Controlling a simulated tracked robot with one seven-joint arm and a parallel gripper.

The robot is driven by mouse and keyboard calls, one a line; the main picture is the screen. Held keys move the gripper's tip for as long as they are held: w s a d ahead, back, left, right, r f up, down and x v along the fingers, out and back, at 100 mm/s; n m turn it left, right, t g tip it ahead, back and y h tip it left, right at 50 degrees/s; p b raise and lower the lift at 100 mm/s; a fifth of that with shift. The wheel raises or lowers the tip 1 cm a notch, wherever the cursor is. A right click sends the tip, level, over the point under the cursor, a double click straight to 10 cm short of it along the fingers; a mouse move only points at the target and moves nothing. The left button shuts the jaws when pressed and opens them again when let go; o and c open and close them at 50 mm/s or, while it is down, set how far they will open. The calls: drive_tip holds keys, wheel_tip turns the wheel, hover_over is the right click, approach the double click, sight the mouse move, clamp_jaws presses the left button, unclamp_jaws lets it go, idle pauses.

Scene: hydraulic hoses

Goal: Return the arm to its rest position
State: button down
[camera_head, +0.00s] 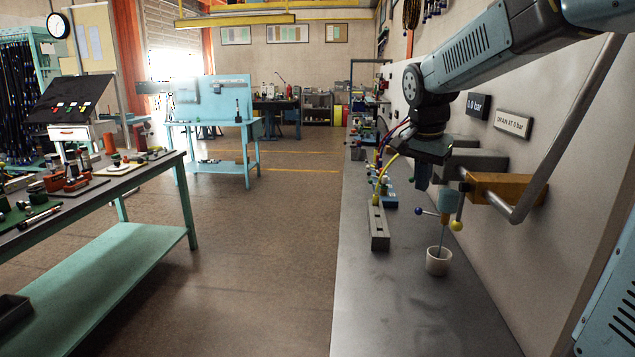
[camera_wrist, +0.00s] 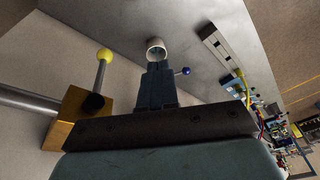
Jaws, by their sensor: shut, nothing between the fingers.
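My arm reaches in from the upper right in the head view. My gripper (camera_head: 422,182) points down over the grey bench, beside the brass-coloured block on the wall. In the wrist view the gripper's fingers (camera_wrist: 157,80) are together and hold nothing. A brass block (camera_head: 508,188) with a grey pipe (camera_head: 560,140) is on the wall to the right; the block also shows in the wrist view (camera_wrist: 72,118). A yellow knob (camera_head: 456,225) and a blue knob (camera_head: 418,211) are close to the gripper. A white cup (camera_head: 438,264) stands on the bench below.
The grey bench (camera_head: 400,315) is bare at the front. A slotted grey block (camera_head: 379,228) and coloured hoses (camera_head: 388,165) lie farther back. Signs (camera_head: 513,124) hang on the wall. A tool table (camera_head: 105,185) stands left, across open floor (camera_head: 260,260).

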drive_tip(key=s+f+n+t+y, duration=0.1)
drive_tip(key=s+f+n+t, duration=0.2)
drive_tip(key=s+n, duration=1.25)
drive_tip(key=w+a+f+m+h, duration=0.2)
drive_tip(key=w+m+h, duration=0.1)
drive_tip(key=w, duration=2)
drive_tip(key=w+d+f, duration=0.5)
drive_tip(key=w+f, duration=0.1)
drive_tip(key=f, duration=0.2)
drive_tip(key=shift+d+f+t, duration=0.25)
drive_tip(key=shift+d+t, duration=0.05)
drive_tip(key=shift+d, duration=0.1)
drive_tip(key=shift+w, duration=0.1)
